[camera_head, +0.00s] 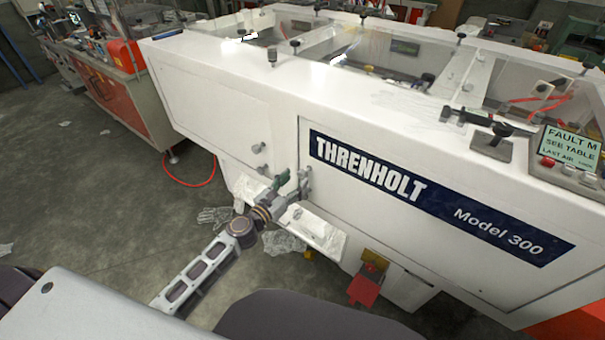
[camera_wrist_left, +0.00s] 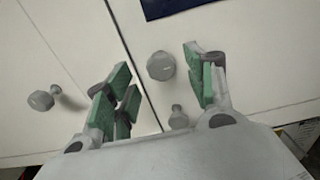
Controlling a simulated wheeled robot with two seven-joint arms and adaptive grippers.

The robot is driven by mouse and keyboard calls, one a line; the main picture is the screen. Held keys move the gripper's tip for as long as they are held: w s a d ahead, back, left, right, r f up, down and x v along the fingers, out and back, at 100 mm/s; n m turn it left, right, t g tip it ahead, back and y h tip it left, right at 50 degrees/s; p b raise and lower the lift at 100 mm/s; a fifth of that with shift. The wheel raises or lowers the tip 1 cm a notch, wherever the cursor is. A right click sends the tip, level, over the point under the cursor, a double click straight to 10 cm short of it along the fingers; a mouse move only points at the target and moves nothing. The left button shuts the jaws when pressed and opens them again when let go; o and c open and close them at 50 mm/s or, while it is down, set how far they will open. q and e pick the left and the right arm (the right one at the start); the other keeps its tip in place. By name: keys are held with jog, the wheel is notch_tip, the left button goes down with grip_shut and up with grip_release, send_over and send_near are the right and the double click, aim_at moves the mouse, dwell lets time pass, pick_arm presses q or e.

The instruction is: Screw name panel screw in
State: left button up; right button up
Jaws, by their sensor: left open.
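The white Threnholt machine carries a dark blue name panel (camera_head: 430,200) on its front, and a corner of it shows in the left wrist view (camera_wrist_left: 175,8). A grey knob-headed screw (camera_wrist_left: 160,66) stands out of the front below that corner, just right of a panel seam. My left gripper (camera_head: 292,186) is open in front of the machine, below the panel's left end. In the left wrist view its green-padded fingers (camera_wrist_left: 160,88) are apart, with the screw showing between them. I cannot tell whether they touch it. A smaller knob (camera_wrist_left: 178,117) shows lower down.
Another knob (camera_wrist_left: 41,100) sits left of the seam. Below the gripper is a pale ledge (camera_head: 318,235) with crumpled clear film (camera_head: 284,242) near it. A red pedal-like part (camera_head: 367,287) is lower right. Open floor (camera_head: 110,200) lies to the left.

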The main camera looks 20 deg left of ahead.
aim_at(301, 176)
pick_arm(q)
jog(key=shift+x, duration=1.85)
jog(key=shift+w+d+p, duration=0.15)
jog(key=shift+w+p, duration=0.15)
jog(key=shift+w, duration=0.25)
jog(key=shift+d, duration=0.1)
jog(key=shift+c, duration=0.3)
pick_arm(e)
jog(key=shift+s+a+r, duration=0.25)
jog(key=shift+s+a, duration=0.1)
pick_arm(q)
jog(key=c, duration=1)
